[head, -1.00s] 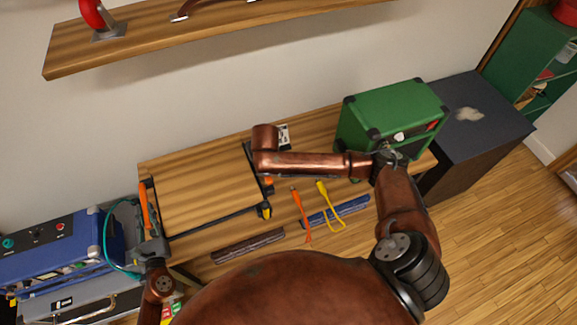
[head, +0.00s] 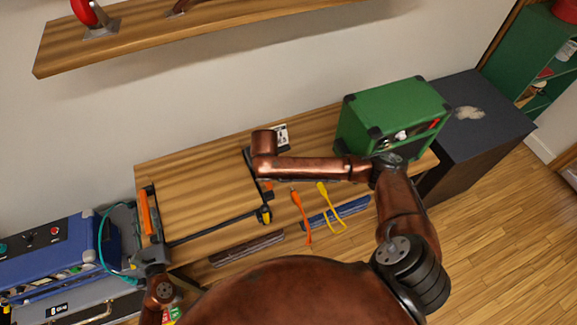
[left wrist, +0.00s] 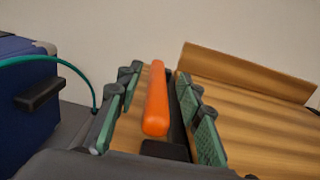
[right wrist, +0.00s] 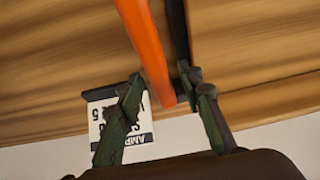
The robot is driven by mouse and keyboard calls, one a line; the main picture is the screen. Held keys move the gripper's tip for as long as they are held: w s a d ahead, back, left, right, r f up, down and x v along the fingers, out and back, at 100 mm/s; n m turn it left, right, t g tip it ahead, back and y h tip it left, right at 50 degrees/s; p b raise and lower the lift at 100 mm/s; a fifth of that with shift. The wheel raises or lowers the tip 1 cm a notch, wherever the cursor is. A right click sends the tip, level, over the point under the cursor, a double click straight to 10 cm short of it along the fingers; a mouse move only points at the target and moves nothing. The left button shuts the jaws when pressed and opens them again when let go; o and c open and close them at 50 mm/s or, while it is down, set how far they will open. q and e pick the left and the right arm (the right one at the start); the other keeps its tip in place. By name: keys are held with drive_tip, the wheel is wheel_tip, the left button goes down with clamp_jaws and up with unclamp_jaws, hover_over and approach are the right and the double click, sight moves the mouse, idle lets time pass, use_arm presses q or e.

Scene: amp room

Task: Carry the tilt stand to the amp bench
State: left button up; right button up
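The tilt stand is a dark frame (head: 215,228) with orange side handles; it lies on the wooden bench, wood showing inside it. Its left handle (head: 147,213) also shows in the left wrist view (left wrist: 156,98). My left gripper (left wrist: 159,73) is open, fingers on both sides of this handle with gaps visible. The right handle (right wrist: 145,45) shows in the right wrist view, running between the spread fingers of my right gripper (right wrist: 163,80), which looks open. In the head view my right forearm hides most of that gripper. Which surface is the amp bench I cannot tell.
A green amp (head: 390,112) stands at the bench's right end, beside a dark cabinet (head: 485,115). Orange and yellow cables (head: 330,205) lie near the front edge. A card (right wrist: 104,120) partly reads "AMP". A blue amp (head: 60,255) stands left. A shelf (head: 150,40) hangs above.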

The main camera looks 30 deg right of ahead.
use_arm(q)
drive_tip(key=shift+s, duration=0.15)
drive_tip(key=s, duration=0.3)
drive_tip(key=s+a, duration=0.1)
drive_tip(key=s, duration=0.6)
drive_tip(key=shift+s+a+f, duration=0.15)
drive_tip(key=shift+s+a, duration=0.15)
drive_tip(key=shift+s, duration=0.5)
use_arm(e)
drive_tip(key=shift+r, duration=0.15)
drive_tip(key=v, duration=1.1)
drive_tip(key=shift+s+r, duration=0.15)
drive_tip(key=shift+r, duration=0.2)
